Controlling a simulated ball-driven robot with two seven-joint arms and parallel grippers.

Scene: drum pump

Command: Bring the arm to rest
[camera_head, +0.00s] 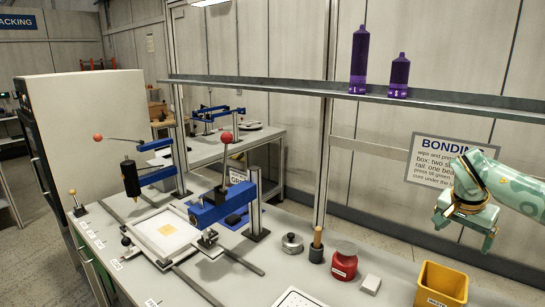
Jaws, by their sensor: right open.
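My right gripper (464,231) is open and empty, at the end of my pale green right arm (515,187) that comes in from the right edge. It hangs in the air above the bench's right end, in front of the lower wall and the BONDING sign, with its fingers pointing down. In the picture it is above the yellow bin and apart from it. My left gripper and arm are not in view.
The bench (385,295) carries a yellow bin (442,286), a red container (344,267), a white block (371,284) and a blue-armed fixture (222,209). A metal shelf (290,85) with two purple bottles (359,60) crosses above.

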